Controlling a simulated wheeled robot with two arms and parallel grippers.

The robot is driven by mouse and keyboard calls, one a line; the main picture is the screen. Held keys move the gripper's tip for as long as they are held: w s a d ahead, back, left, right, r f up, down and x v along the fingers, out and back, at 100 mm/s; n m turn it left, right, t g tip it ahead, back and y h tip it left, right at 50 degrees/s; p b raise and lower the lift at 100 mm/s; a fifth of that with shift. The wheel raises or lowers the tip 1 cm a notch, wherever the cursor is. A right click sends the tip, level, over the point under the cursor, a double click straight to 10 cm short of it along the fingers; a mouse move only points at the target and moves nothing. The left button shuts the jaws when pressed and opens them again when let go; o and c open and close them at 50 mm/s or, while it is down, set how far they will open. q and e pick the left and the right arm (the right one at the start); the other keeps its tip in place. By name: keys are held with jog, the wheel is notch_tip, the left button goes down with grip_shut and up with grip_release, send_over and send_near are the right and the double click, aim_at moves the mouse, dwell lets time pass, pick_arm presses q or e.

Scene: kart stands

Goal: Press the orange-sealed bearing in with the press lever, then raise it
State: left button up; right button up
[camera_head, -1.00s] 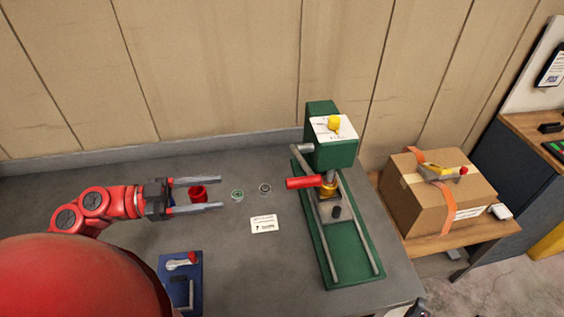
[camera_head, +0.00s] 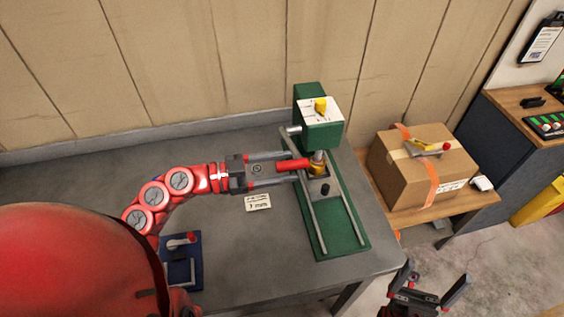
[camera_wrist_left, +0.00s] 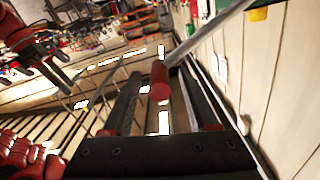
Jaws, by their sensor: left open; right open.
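The green press (camera_head: 318,130) stands at the right end of the bench. Its lever has a red handle (camera_head: 290,165) pointing left; the handle also shows in the left wrist view (camera_wrist_left: 159,80). My left gripper (camera_head: 294,166) is open, with its fingers on either side of the handle. A brass-yellow piece (camera_head: 318,169) sits under the press ram; I cannot make out an orange-sealed bearing there. My right gripper (camera_head: 432,290) is open and empty, off the bench's right front corner.
A small label card (camera_head: 258,202) lies on the bench below my left gripper. A blue fixture (camera_head: 182,262) with a red-tipped lever is at the front left. A cardboard box (camera_head: 420,165) stands on a wooden table to the right. The bench's middle front is clear.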

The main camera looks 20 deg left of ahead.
pick_arm(q)
jog(key=shift+d, duration=0.1)
grip_shut()
dwell(1.4)
